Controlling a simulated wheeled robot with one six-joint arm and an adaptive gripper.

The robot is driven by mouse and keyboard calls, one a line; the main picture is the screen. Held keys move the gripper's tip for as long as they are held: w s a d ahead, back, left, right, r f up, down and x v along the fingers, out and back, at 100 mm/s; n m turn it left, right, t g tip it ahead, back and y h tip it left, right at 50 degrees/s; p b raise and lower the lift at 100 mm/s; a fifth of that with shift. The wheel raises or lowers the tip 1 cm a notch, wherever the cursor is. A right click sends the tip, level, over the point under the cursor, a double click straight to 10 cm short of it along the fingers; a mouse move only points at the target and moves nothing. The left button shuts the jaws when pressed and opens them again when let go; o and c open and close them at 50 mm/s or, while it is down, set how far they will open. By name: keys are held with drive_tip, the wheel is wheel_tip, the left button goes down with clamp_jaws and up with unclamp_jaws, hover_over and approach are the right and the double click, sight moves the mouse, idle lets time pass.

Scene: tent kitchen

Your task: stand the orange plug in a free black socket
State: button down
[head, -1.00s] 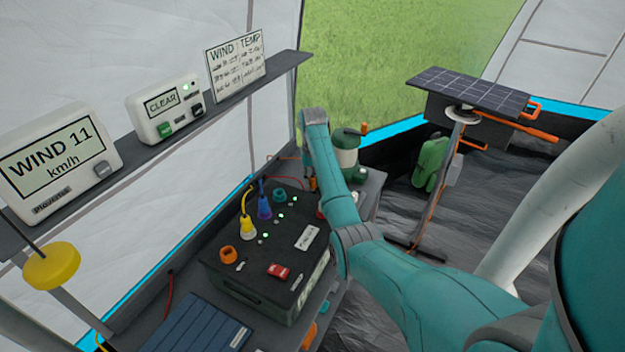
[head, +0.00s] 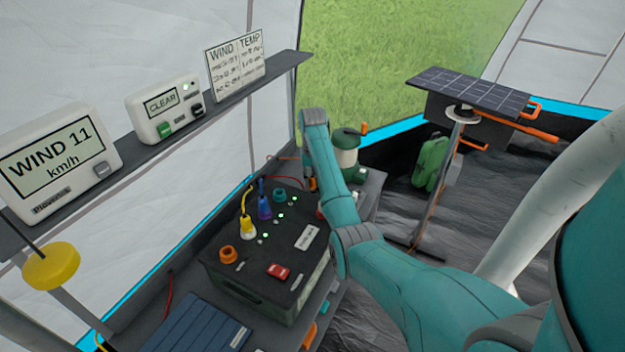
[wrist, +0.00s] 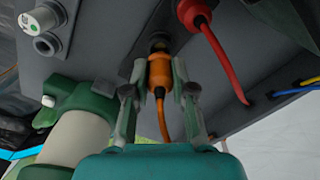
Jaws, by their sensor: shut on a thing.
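In the wrist view, the orange plug (wrist: 159,75) is between the two fingers of my gripper (wrist: 159,70), which is shut on it. Its orange cord hangs from the near end. Its far end points at a black socket (wrist: 158,44) on a grey surface. The plug end is very close to this socket; I cannot tell whether it has entered. A red plug (wrist: 190,10) with a red cord is beside it to the right. In the head view, my arm hides most of the gripper and the plug.
A dark power box (head: 262,285) carries a yellow plug (head: 248,226) and a blue plug (head: 265,207). A green-and-white container (head: 345,150) stands close behind my wrist; a green-and-white shape also shows at left in the wrist view (wrist: 85,130). A shelf (head: 160,140) runs along the tent wall.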

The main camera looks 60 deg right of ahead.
drive_tip(key=shift+f, duration=1.4)
drive_tip(key=c, duration=0.9)
unclamp_jaws()
drive_tip(key=shift+r, duration=3.7)
